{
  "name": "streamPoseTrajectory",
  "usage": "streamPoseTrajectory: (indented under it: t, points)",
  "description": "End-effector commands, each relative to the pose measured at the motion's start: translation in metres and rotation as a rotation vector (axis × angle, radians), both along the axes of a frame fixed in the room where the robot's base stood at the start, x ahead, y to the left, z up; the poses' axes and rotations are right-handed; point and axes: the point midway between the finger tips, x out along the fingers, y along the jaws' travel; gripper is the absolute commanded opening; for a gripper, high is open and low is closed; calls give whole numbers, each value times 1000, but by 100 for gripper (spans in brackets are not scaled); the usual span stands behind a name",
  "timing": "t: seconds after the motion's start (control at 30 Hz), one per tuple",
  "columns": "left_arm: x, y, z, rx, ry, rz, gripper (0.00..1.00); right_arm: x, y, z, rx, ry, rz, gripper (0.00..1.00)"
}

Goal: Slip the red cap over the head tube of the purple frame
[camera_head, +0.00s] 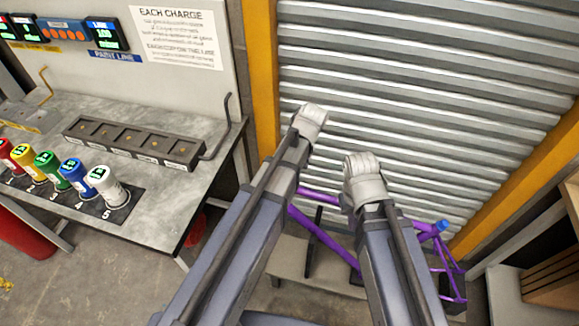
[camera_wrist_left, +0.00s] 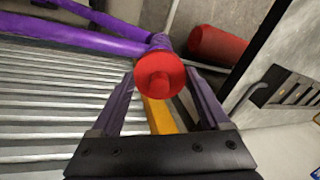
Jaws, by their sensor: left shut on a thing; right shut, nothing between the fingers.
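The red cap (camera_wrist_left: 160,76), a round disc with a small knob, sits between the fingertips of my left gripper (camera_wrist_left: 160,80) in the left wrist view. The purple frame (camera_wrist_left: 105,38) shows there with tubes meeting right behind the cap; the cap covers the tube's end, so I cannot tell how far it is over it. In the head view the purple frame (camera_head: 300,216) stands behind my arms, partly hidden, and the cap is hidden. My right gripper (camera_head: 364,175) is shut and empty, in front of the frame; its fingertips are hard to make out.
A grey bench (camera_head: 150,215) at left bears several coloured canisters and a dark slotted rack (camera_head: 130,140). A blue piece (camera_head: 441,226) is on the frame's right end. A ribbed shutter (camera_head: 420,90) stands close behind. A wooden crate (camera_head: 550,285) is at right.

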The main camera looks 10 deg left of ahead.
Motion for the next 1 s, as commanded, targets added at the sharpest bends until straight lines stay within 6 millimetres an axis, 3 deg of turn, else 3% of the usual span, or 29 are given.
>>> streamPoseTrajectory:
  t: [0.6, 1.0]
  points:
    - [1, 14, -48, 0, -1, 0, 28, 0, 0, -48, 0, 0, 0, 0]
    - [0, 17, -53, 0, 0, -1, 28, 0, 0, -53, 0, 0, 0, 0]
